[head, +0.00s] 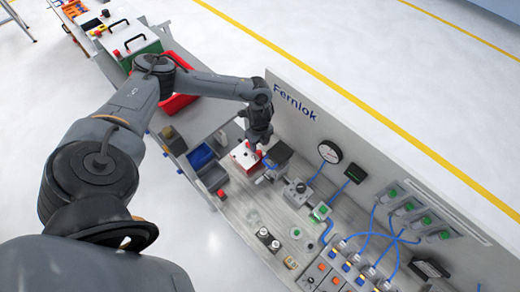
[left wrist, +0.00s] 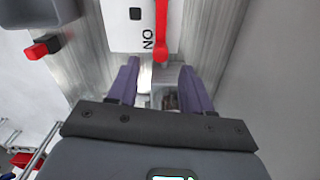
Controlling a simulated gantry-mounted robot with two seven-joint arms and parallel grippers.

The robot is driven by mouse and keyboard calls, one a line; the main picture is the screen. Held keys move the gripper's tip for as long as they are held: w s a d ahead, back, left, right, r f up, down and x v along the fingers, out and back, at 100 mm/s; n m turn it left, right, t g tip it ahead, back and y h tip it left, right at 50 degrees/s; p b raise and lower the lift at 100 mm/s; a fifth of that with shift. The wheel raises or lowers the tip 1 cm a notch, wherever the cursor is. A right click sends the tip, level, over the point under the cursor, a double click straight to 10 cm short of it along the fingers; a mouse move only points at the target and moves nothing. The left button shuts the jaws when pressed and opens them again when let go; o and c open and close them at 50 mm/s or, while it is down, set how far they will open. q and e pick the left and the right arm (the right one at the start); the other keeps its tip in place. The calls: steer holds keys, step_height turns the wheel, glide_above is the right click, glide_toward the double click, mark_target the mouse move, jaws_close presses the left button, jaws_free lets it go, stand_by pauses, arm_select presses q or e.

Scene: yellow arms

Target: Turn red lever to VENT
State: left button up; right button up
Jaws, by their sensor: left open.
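The red lever (left wrist: 161,30) lies along the right side of a white panel (left wrist: 128,30) in the left wrist view, its rounded end towards me. Dark letters beside it are partly cut off; I cannot read VENT. In the head view the white and red unit (head: 243,156) sits on the bench under my left gripper (head: 259,142). In the left wrist view my left gripper (left wrist: 160,85) is open, its two purple fingers apart. The lever's end shows just beyond and between the fingertips, and I see no contact. My right gripper is not in view.
The upright Fernlok back panel (head: 340,130) stands close behind the gripper. Blue and grey bins (head: 202,157) are at left. A black-handled valve (head: 298,190), a gauge (head: 330,152) and blue hoses (head: 375,235) are to the right. A red block (left wrist: 43,47) shows at upper left in the wrist view.

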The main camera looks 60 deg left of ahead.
mark_target(259, 152)
arm_select(q)
steer(key=shift+f, duration=2.7)
jaws_close()
